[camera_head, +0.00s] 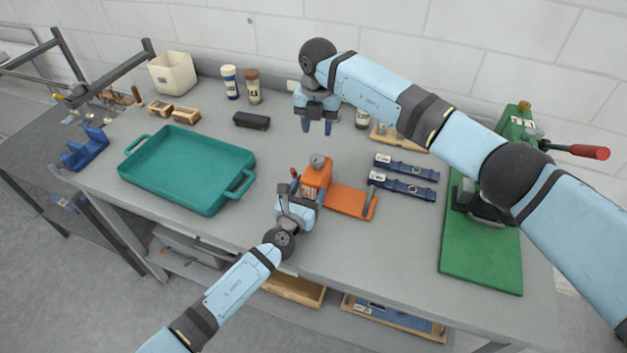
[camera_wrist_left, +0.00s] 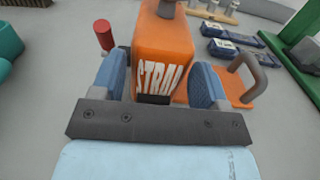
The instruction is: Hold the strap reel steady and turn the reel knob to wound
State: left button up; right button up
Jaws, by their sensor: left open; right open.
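The orange strap reel (camera_head: 316,178) stands upright on the grey table, with a flat orange plate (camera_head: 348,201) to its right. In the left wrist view the reel (camera_wrist_left: 163,50) carries white lettering, partly cut off by my gripper. A grey knob (camera_head: 317,160) sits on top of the reel; its turn position cannot be told. A red-handled part (camera_wrist_left: 104,34) shows at the reel's left. My left gripper (camera_wrist_left: 166,80) is open, with its blue fingers on either side of the reel's near face; contact cannot be told. My right gripper (camera_head: 318,128) is open and empty, above the table behind the reel.
A teal tray (camera_head: 187,170) lies left of the reel. Bottles (camera_head: 241,84) and a black block (camera_head: 251,121) stand behind.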

aim_at(314, 179)
pick_arm(q)
jog(key=x, duration=0.5)
jog(key=shift+s, duration=0.1)
